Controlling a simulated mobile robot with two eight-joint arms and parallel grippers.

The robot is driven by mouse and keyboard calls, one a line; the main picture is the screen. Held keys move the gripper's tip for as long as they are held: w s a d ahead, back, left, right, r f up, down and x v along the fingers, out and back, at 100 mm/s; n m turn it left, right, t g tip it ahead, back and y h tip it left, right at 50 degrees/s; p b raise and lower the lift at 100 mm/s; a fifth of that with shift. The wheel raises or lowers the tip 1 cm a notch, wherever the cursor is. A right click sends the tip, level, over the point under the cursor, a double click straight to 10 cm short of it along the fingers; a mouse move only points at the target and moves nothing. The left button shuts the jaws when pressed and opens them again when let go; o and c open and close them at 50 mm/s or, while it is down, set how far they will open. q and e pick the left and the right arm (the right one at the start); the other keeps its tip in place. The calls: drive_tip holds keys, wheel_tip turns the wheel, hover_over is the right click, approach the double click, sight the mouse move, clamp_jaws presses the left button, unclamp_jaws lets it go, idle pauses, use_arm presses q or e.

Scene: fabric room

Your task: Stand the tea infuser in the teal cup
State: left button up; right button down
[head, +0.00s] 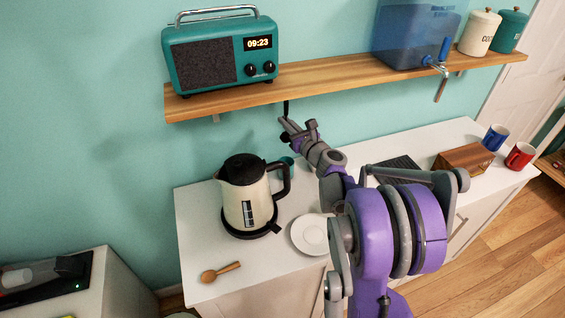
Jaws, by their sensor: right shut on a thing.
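My right gripper (286,132) is over the back of the white counter, to the right of the kettle, and is shut on a thin dark upright piece (286,107). This looks like the handle of the tea infuser; its lower part is hidden behind the fingers. A small bit of teal (287,160) shows below the gripper, between the kettle handle and my arm. It looks like the teal cup, mostly hidden. I cannot tell whether the infuser touches it. My left gripper is not in view.
A cream and black kettle (240,205) stands left of my arm. A white saucer (307,236) and a wooden spoon (220,272) lie in front. A wooden shelf (320,86) with a teal radio (208,62) runs above. A wooden box (463,160), blue mug (495,138) and red mug (519,157) stand right.

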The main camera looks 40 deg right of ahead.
sight(286, 158)
wheel_tip(286, 158, down, 15)
drive_tip(key=shift+f+b, duration=0.2)
drive_tip(key=shift+b, duration=0.45)
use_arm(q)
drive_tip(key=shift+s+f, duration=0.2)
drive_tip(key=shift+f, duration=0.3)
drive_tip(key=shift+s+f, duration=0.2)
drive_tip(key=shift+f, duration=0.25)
use_arm(e)
drive_tip(key=shift+f, duration=0.2)
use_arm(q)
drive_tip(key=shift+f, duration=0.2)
use_arm(e)
drive_tip(key=c, duration=1)
unclamp_jaws()
drive_tip(key=shift+r, duration=0.1)
